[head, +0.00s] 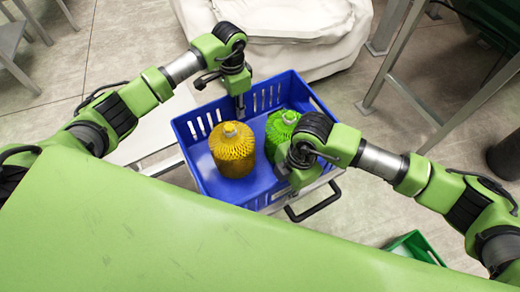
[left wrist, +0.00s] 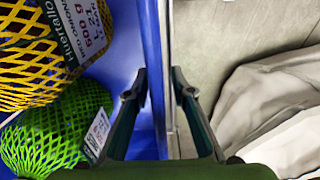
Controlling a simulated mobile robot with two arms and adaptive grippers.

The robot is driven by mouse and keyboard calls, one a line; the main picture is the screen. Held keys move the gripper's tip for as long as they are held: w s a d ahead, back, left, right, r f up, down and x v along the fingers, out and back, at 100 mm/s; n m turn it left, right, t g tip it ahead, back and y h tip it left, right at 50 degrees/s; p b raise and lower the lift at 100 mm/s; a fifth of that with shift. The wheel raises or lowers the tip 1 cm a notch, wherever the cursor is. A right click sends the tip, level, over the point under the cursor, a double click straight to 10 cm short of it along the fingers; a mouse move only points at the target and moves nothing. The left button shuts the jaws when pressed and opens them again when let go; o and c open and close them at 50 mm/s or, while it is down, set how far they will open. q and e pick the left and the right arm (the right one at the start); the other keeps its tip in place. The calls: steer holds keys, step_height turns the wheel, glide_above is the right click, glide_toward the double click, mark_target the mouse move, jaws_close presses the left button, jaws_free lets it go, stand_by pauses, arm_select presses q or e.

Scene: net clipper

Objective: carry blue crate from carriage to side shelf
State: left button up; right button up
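The blue crate (head: 205,188) sits on the carriage (head: 322,182), which has a black handle, in the middle of the head view. It holds a yellow netted bundle (head: 232,150) and a green netted bundle (head: 280,128). My left gripper (head: 240,110) is at the crate's far wall. I cannot make out the side shelf for sure.
A grey metal frame (head: 395,85) stands to the right. White sacks (head: 300,45) lie behind the crate. A green crate (head: 415,245) is at the lower right, and a dark cylinder (head: 505,155) at the right edge. Floor between them is clear.

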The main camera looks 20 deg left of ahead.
mark_target(286, 182)
arm_select(q)
jaws_close()
arm_select(e)
jaws_close()
arm_select(q)
steer(key=shift+w+r, duration=0.15)
steer(key=shift+r, duration=0.1)
arm_select(e)
steer(key=shift+w+a+r, duration=0.1)
steer(key=shift+r, duration=0.2)
